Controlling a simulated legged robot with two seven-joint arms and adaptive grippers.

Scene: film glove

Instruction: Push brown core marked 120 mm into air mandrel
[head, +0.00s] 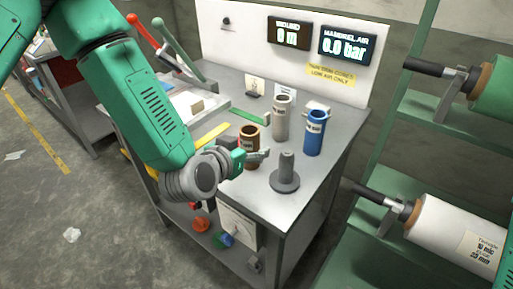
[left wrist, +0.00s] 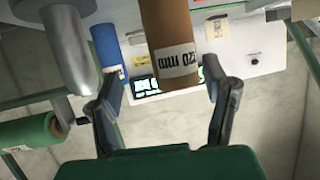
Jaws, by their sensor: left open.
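The brown core (head: 250,133) stands upright on the grey bench top, partly hidden behind my left gripper (head: 258,155). In the left wrist view the brown core (left wrist: 172,28), with its white 120 mm label, lies between the two spread fingers of my left gripper (left wrist: 163,82). Gaps show between the core and both fingers. The air mandrel (head: 286,172) is a grey upright peg on a round flange, right of the gripper and nearer the bench's front edge. Its grey peg also shows in the left wrist view (left wrist: 68,50). The mandrel is bare. My right gripper is out of view.
A pale core (head: 282,117) and a blue core (head: 315,132) stand behind the mandrel. Displays read 0 m and 0.0 bar (head: 345,45) on the back panel. A green rack with rolls (head: 455,235) stands right. Bench top right of the mandrel is clear.

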